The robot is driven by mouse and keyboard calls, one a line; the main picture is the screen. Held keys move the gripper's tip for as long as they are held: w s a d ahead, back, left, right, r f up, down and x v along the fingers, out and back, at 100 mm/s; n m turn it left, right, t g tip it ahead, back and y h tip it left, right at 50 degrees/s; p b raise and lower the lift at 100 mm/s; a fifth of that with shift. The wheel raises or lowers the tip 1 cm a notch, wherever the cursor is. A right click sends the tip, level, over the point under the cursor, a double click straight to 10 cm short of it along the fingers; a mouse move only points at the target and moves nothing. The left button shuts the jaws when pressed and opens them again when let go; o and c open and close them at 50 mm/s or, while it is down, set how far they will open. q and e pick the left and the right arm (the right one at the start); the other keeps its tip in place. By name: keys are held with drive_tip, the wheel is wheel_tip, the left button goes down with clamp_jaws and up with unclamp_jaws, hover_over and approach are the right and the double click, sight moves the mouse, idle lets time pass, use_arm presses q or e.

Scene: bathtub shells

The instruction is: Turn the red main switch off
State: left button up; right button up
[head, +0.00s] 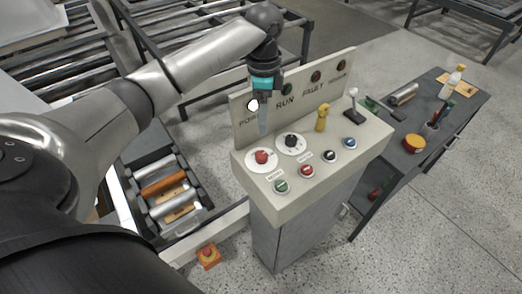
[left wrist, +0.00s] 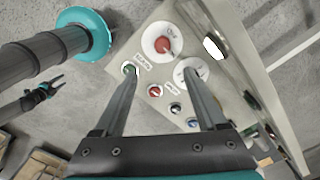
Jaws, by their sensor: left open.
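The red main switch (head: 262,157) is a red rotary knob on a round white plate, at the left of the sloped panel top (head: 350,141). In the left wrist view the red knob (left wrist: 162,44) shows beyond the fingertips; its plate lettering is too small to read surely. My left gripper (head: 263,130) points down above the back left of the panel, apart from the knob. In the left wrist view its two fingers (left wrist: 160,73) are spread with nothing between them. A small dark gripper with teal parts (left wrist: 50,86), apparently my right one, shows low at the left; its jaws are unclear.
Beside the red switch is a black rotary selector (head: 291,141). Green (head: 281,187), red (head: 307,171), black and blue buttons line the front. A yellow knob (head: 322,118) and a lever (head: 353,107) stand right. The upright lamp board (head: 300,95) rises behind.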

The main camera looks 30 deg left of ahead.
sight(261, 154)
use_arm(q)
drive_tip(key=f, duration=0.4)
drive_tip(key=f+b, duration=0.1)
drive_tip(key=f, duration=0.9)
drive_tip(key=shift+w+a+f+b, duration=0.15)
drive_tip(key=shift+a+b, duration=0.15)
drive_tip(key=shift+a, duration=0.1)
drive_tip(key=shift+c, duration=0.4)
clamp_jaws()
